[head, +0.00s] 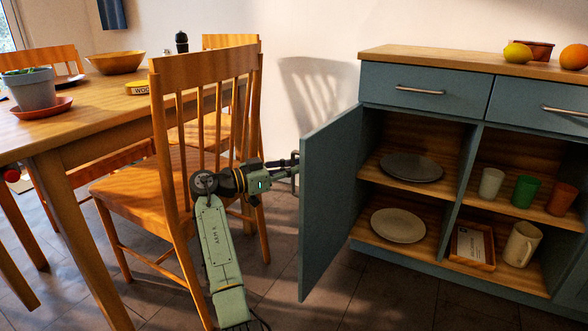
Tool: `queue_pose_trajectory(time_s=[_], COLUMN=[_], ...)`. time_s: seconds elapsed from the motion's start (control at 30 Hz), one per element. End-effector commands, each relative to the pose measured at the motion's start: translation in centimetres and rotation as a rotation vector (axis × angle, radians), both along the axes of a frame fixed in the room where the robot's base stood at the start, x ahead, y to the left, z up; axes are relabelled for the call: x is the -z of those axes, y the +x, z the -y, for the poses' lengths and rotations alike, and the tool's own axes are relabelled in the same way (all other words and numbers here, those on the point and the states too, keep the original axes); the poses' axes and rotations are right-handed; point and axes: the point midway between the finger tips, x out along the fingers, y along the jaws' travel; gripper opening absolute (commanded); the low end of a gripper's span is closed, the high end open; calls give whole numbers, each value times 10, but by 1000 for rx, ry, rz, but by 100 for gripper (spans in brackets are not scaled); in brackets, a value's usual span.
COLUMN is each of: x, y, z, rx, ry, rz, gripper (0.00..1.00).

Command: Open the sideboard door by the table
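The blue-grey sideboard (420,113) stands at the right. Its left door (328,205) is swung wide open toward me, and plates and cups show on the shelves inside. My gripper (294,174) is at the door's left side, by the outer face, at about mid-height. Its fingers are at or very near the door's handle. The handle and fingertips overlap and are too small to tell apart, so I cannot tell whether they grip it. The wooden table (62,150) stands at the left.
A wooden chair (205,68) stands close behind my arm, between table and sideboard. A grey plate (411,167) and a pale plate (398,226) lie on the left shelves. Fruit, including a lemon (517,53), sits on the sideboard top. Tiled floor is clear before the sideboard.

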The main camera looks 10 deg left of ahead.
Motion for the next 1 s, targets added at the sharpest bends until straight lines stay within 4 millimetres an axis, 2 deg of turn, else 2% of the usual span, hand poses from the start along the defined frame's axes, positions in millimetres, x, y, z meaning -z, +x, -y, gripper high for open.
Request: queue_pose_trajectory(time_s=[0.07, 0.1, 0.37, 0.73, 0.87, 1.0], x=[3, 3, 1, 0, 0, 0], y=[-3, -3, -2, -3, -12, -30], z=[-6, -6, -4, -5, -19, -43], rx=[-5, -5, -3, -3, -5, -7], ry=[-3, -4, -2, -1, -2, -2], rz=[-4, -3, -1, 0, 0, 0], gripper=[0, 11, 29, 29, 29, 29])
